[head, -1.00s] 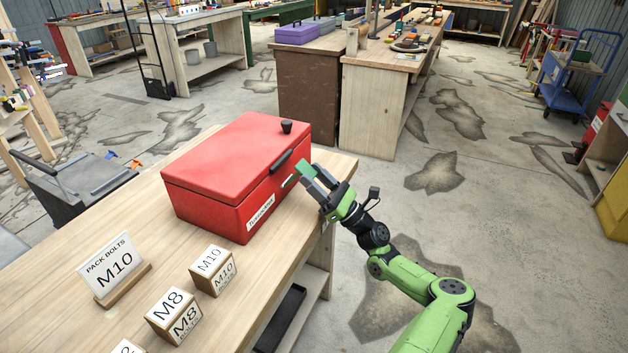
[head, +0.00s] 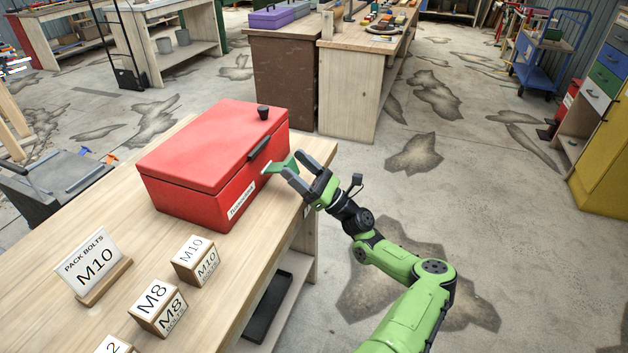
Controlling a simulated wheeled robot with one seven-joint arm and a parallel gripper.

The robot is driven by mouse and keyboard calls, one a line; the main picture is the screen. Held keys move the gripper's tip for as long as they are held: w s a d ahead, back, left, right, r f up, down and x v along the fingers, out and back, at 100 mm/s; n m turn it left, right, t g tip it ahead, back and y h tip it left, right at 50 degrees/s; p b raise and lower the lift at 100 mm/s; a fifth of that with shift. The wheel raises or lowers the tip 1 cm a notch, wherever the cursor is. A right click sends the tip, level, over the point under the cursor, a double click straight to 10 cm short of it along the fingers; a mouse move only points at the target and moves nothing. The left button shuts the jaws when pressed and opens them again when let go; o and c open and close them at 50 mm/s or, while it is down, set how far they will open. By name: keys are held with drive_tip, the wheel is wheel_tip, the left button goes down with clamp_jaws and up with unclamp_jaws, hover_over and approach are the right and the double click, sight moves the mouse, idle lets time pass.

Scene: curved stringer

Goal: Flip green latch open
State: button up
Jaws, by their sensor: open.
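The red toolbox (head: 200,148) stands on the wooden bench with its lid shut. The green latch (head: 281,164) is on the box's right-hand front face, to the right of the dark handle. It sticks outward from the face toward my gripper. My gripper (head: 304,174) is open just right of and below the latch, over the bench edge. One dark finger overlaps the latch's outer end in the picture; I cannot tell whether they touch. The latch's hinge side is small and hard to make out.
The wooden bench (head: 95,225) carries an M10 sign (head: 95,262), an M10 block (head: 195,260) and an M8 block (head: 158,306) in front of the toolbox. A dark tray (head: 268,305) lies on the shelf below. The floor right of the bench is open.

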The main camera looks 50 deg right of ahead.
drive_tip(key=v, duration=1.4)
drive_tip(key=shift+s+f+b, duration=0.15)
drive_tip(key=shift+f+b, duration=0.05)
drive_tip(key=shift+b, duration=0.1)
drive_tip(key=shift+r, duration=0.1)
